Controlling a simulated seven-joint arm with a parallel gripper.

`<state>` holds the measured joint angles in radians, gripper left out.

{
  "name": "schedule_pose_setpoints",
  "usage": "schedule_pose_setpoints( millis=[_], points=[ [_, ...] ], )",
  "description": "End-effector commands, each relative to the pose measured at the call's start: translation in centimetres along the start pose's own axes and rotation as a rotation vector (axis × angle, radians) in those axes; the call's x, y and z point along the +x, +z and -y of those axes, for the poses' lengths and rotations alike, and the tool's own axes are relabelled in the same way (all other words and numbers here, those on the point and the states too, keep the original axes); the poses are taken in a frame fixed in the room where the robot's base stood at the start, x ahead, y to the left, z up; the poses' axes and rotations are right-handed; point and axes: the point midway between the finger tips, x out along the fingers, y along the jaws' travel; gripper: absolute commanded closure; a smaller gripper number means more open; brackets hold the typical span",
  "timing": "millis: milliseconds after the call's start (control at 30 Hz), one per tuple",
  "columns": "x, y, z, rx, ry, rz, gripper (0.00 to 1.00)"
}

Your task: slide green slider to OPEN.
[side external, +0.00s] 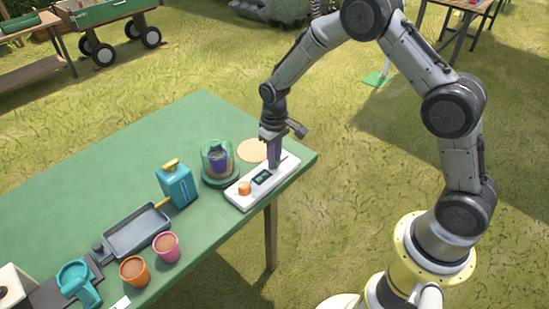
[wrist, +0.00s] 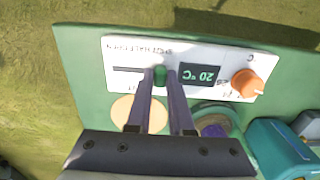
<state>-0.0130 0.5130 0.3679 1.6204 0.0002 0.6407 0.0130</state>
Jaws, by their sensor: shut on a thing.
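A white control panel (side external: 236,196) lies at the right end of the green table; it also shows in the wrist view (wrist: 135,50). It carries a dark slot (wrist: 127,69), a small display reading 20 °C (wrist: 200,75) and an orange knob (wrist: 247,82). The green slider (wrist: 160,77) sits at the display end of the slot's visible part. My gripper (wrist: 163,75) is shut on the green slider, with one finger on each side. In the side view my gripper (side external: 274,165) reaches down onto the panel and hides the slider. The panel's lettering appears upside down and is too small to read.
A glass cloche over a purple pot (side external: 217,160) stands close beside the panel. A round tan disc (side external: 252,151) lies behind my gripper. A teal can (side external: 178,186), a grey tray (side external: 137,231) and flowerpots (side external: 166,247) stand farther left. The table's edge is close to the panel.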

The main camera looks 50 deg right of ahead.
Motion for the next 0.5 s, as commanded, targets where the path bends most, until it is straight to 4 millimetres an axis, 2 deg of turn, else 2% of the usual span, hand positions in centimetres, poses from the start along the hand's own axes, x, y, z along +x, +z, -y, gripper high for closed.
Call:
schedule_pose_setpoints(
  millis=[367, 500],
  points=[
    [-0.1, -0.1, 0.0, 0.0, 0.0, -0.002, 1.0],
    [-0.1, -0.1, -1.7, 0.005, 0.0, -0.003, 1.0]
  ],
)
